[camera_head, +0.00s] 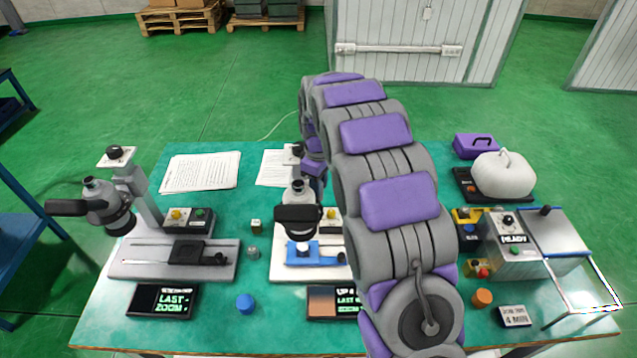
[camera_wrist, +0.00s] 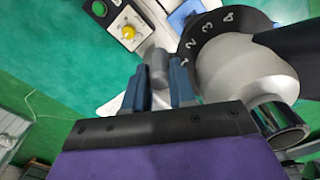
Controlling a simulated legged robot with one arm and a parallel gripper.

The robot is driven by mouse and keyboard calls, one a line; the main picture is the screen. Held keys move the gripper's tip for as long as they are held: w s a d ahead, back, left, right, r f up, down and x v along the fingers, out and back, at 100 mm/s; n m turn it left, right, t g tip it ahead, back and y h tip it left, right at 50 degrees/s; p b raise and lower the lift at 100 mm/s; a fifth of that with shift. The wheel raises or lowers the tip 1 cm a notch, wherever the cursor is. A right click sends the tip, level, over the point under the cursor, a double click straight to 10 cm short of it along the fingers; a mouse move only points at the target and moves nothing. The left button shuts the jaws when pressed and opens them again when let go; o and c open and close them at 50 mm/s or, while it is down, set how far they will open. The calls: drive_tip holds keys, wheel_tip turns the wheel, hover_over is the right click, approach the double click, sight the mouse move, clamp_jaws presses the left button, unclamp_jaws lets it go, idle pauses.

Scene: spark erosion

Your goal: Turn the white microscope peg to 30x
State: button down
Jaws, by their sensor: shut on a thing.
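The middle microscope (camera_head: 297,193), with a white base and a blue stage, stands at the table's centre. In the wrist view its pale round body (camera_wrist: 240,72) is at the right, beside a black dial (camera_wrist: 212,36) with white numerals. A short grey peg (camera_wrist: 157,62) stands between the two blue-grey fingers of my gripper (camera_wrist: 163,88). My gripper is shut on this peg, beside the microscope body. In the head view my arm and the microscope hide most of the gripper and the peg. I cannot read the peg's setting.
A second microscope (camera_head: 105,205) stands at the left. Small displays (camera_head: 163,300) lie at the table's front, with a blue cap (camera_head: 245,303) nearby. At the right are a grey machine (camera_head: 511,243) and a white covered object (camera_head: 503,175). Papers (camera_head: 200,171) lie at the back left.

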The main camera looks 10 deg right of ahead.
drive_tip(key=s+d+m+p, duration=0.1)
drive_tip(key=s+m+p, duration=0.4)
drive_tip(key=m, duration=0.5)
drive_tip(key=shift+s+d+m, duration=0.3)
drive_tip(key=shift+s+m, duration=0.1)
drive_tip(key=shift+s, duration=0.65)
drive_tip(key=c, duration=1.2)
unclamp_jaws()
drive_tip(key=shift+r, duration=0.1)
